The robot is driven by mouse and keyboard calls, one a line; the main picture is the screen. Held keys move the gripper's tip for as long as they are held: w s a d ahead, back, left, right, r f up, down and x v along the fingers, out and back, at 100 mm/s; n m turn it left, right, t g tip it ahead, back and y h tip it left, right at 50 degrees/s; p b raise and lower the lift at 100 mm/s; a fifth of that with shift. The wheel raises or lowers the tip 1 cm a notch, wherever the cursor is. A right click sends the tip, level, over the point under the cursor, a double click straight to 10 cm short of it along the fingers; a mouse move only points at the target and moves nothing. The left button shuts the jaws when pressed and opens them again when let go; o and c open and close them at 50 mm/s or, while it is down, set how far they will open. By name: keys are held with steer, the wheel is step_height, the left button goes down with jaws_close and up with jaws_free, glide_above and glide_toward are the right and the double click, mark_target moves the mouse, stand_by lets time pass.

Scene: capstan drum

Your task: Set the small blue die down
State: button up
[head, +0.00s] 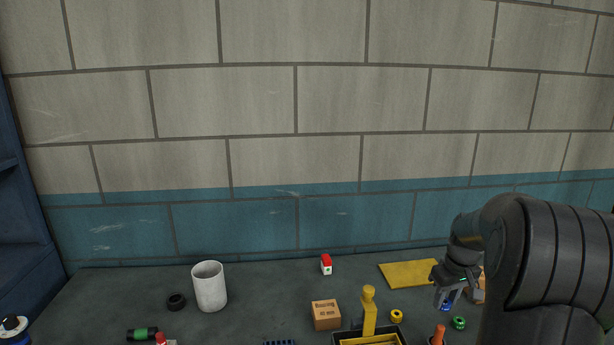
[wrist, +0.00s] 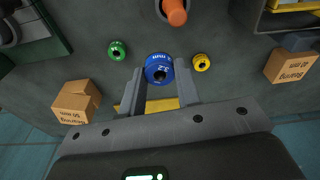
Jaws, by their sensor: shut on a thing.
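My gripper (head: 447,303) is shut on the small blue die (wrist: 158,68), a short round piece with white lettering and a dark centre hole. The die sits between the two fingertips in the wrist view. In the head view it shows as a small blue spot (head: 446,307) under the fingers. I cannot tell whether its underside touches the bench. A green die (wrist: 117,50) and a yellow die (wrist: 201,62) lie apart from it on either side. They also show in the head view, green (head: 458,322) and yellow (head: 397,315).
An orange-topped piece (head: 438,335) stands near the dies. A dark tray with yellow inside (head: 368,341) is left of it. Cardboard boxes stand left (head: 325,313) and behind the gripper (head: 479,291). A yellow mat (head: 405,273) lies at the back. A white cylinder (head: 209,287) is farther left.

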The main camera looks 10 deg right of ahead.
mark_target(319, 344)
steer(key=w+a+m, duration=0.2)
steer(key=w+a, duration=0.3)
steer(key=a, duration=0.4)
steer(key=w+a+m, duration=0.2)
steer(key=w+a, duration=0.3)
steer(key=a, duration=0.4)
steer(key=shift+m+h, duration=0.3)
steer(key=shift+m, duration=0.1)
steer(key=f, duration=0.1)
steer(key=s+a+f, duration=0.1)
steer(key=f, duration=0.1)
steer(key=a+f, duration=0.1)
steer(key=shift+s+f, duration=0.6)
steer(key=shift+f, duration=0.25)
steer(key=shift+a, duration=0.1)
steer(key=s+a+r+n+y, duration=0.1)
steer(key=s+a+r+n, duration=0.1)
steer(key=a+n, duration=0.3)
steer(key=s+a+r+n, duration=0.3)
steer(key=a+n, duration=0.2)
steer(key=a, duration=0.1)
step_height(319, 344, down, 10)
steer(key=shift+d, duration=0.1)
